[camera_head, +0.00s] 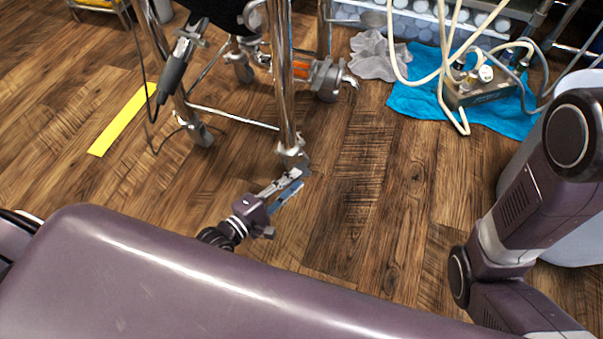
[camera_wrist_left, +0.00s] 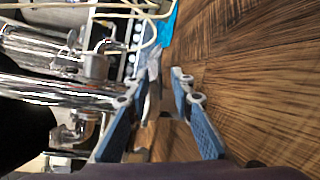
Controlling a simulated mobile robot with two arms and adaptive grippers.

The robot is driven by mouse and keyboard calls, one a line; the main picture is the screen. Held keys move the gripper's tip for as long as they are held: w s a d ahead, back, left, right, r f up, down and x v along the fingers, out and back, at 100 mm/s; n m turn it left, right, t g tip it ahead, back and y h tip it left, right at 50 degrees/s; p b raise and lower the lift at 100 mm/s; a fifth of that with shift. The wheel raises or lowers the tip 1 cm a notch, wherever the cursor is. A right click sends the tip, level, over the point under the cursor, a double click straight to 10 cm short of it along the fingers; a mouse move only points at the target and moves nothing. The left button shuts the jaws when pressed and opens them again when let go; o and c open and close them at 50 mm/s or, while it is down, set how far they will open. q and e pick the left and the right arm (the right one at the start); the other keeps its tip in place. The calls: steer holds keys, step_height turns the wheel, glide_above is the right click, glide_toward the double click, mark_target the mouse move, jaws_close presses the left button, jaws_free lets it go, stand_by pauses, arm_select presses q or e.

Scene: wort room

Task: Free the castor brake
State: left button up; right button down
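A chrome frame stands on legs with castors. The near castor (camera_head: 291,152) is at the foot of the front chrome leg (camera_head: 284,85); its brake lever is too small to make out. My left gripper (camera_head: 303,171) is low over the floor with its fingertips right at this castor; I cannot tell whether they touch it. In the left wrist view the two blue-padded fingers (camera_wrist_left: 167,76) stand apart with floor between them. The chrome leg (camera_wrist_left: 60,91) comes in from the left and ends behind one finger, which hides most of the castor. My right gripper is out of view.
Another castor (camera_head: 327,80) and a left one (camera_head: 201,135) carry the frame. A black-handled device (camera_head: 174,70) hangs on a cable. A grey cloth (camera_head: 376,56), a blue cloth (camera_head: 408,98) and a pump with hoses (camera_head: 482,86) lie behind right. The floor (camera_head: 370,190) right of the castor is clear.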

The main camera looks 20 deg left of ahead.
arm_select(q)
steer(key=v, duration=0.7)
steer(key=shift+s, duration=0.25)
steer(key=shift+a+r, duration=0.1)
